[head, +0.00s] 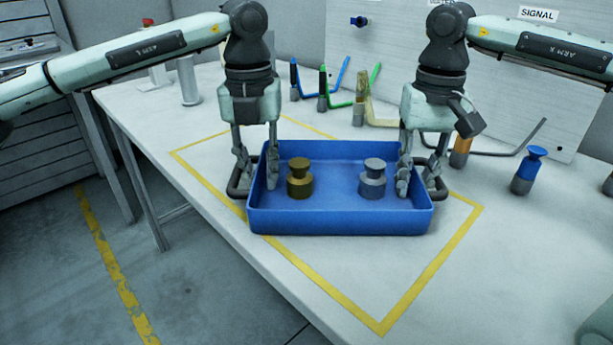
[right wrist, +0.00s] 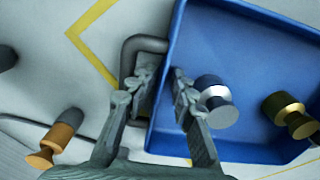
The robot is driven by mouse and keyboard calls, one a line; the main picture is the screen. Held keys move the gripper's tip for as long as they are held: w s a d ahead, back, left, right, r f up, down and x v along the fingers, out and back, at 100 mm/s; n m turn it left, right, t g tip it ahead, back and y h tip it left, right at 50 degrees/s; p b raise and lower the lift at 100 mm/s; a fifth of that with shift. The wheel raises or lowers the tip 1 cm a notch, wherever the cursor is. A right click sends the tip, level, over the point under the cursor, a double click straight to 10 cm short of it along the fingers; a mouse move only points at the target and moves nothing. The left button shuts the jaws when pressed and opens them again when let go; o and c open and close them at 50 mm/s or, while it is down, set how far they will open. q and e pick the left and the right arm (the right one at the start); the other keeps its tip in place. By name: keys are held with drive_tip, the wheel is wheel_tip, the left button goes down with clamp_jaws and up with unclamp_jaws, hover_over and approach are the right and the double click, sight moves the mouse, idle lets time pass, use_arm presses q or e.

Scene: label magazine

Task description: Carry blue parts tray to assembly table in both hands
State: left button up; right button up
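A dark bar handle is at each end. My left gripper (head: 257,180) straddles the tray's left end wall, one finger inside and one outside. My right gripper (head: 420,182) straddles the right end wall likewise. In the right wrist view its fingers (right wrist: 163,78) are apart, with a gap around the wall and handle (right wrist: 130,55). The left fingers also look apart.
Behind the tray stand hooked blue, green and yellow pieces (head: 365,100) before a panel labelled SIGNAL (head: 538,15). An orange part (head: 460,152) and a blue-topped part (head: 528,170) stand to the right. The table in front of the tray is clear.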

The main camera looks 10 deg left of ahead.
use_arm(q)
wheel_tip(320, 180, up, 8)
drive_tip(key=shift+f, duration=0.2)
drive_tip(key=shift+r, duration=0.15)
use_arm(e)
drive_tip(key=shift+r, duration=0.15)
wheel_tip(320, 180, up, 12)
idle(0.4)
